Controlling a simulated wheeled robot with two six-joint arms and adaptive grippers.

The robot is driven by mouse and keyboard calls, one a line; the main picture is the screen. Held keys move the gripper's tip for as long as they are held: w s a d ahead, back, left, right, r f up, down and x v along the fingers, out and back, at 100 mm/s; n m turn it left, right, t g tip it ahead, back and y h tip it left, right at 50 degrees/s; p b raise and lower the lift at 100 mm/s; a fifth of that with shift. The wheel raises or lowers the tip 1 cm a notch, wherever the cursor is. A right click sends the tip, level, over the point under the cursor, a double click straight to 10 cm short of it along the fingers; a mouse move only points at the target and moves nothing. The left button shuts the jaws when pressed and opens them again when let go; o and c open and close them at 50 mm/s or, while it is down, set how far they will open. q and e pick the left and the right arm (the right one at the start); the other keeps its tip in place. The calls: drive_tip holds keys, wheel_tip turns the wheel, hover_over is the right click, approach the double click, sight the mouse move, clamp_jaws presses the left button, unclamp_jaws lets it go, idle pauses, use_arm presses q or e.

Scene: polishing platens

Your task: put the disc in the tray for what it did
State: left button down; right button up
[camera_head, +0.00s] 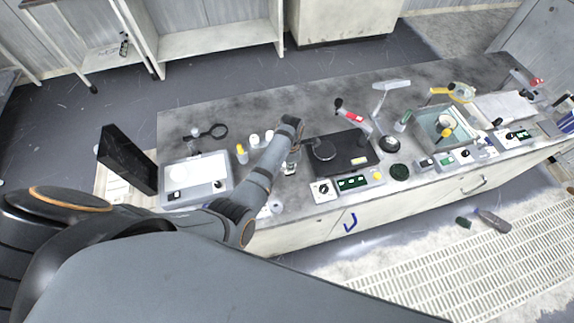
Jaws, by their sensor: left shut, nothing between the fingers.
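A round dark platen (324,151) sits on the black polishing machine (352,140) in the middle of the bench. A dark green disc (399,172) lies near the bench's front edge, right of the machine. Small trays or panels (447,161) with coloured marks stand in a row to its right; their labels are too small to read. My left gripper (290,168) points down just left of the machine, shut and empty, apart from the green disc. Its fingers are small and partly unclear. My right gripper is not in view.
A control box (350,184) stands before the machine. White pots and a yellow-topped bottle (242,153) stand left of my arm. A lamp (390,86) and a basin (440,124) stand behind the disc. A dark green piece (463,223) and a bottle (494,220) lie on the floor.

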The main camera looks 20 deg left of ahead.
use_arm(q)
drive_tip(key=shift+f+b, duration=0.6)
drive_tip(key=shift+f, duration=0.35)
wheel_tip(320, 180, up, 6)
drive_tip(key=p, duration=0.7)
drive_tip(key=shift+r, duration=0.1)
idle(0.4)
